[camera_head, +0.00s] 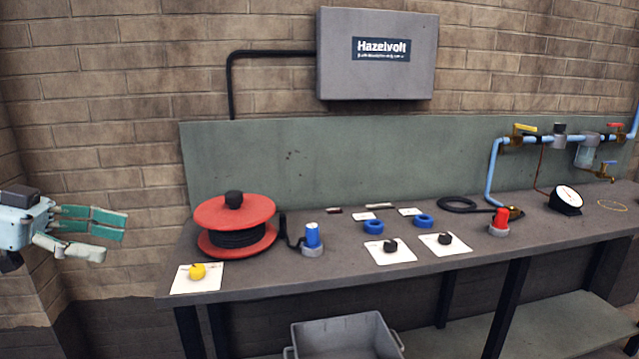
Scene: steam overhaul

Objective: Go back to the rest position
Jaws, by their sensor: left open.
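My left gripper (90,228) comes in at the left edge, with pale blue body and green fingers. Its fingers are apart and nothing shows between them. It is in front of the brick wall, left of the workbench (300,277) and clear of it. My right gripper does not show in this view.
The bench carries a red cable reel (235,215), a yellow knob on a white card (197,271), blue and red connectors (312,238), blue rings, black knobs and a gauge (566,199). A grey crate (345,335) stands below the front edge. Blue pipework runs at right.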

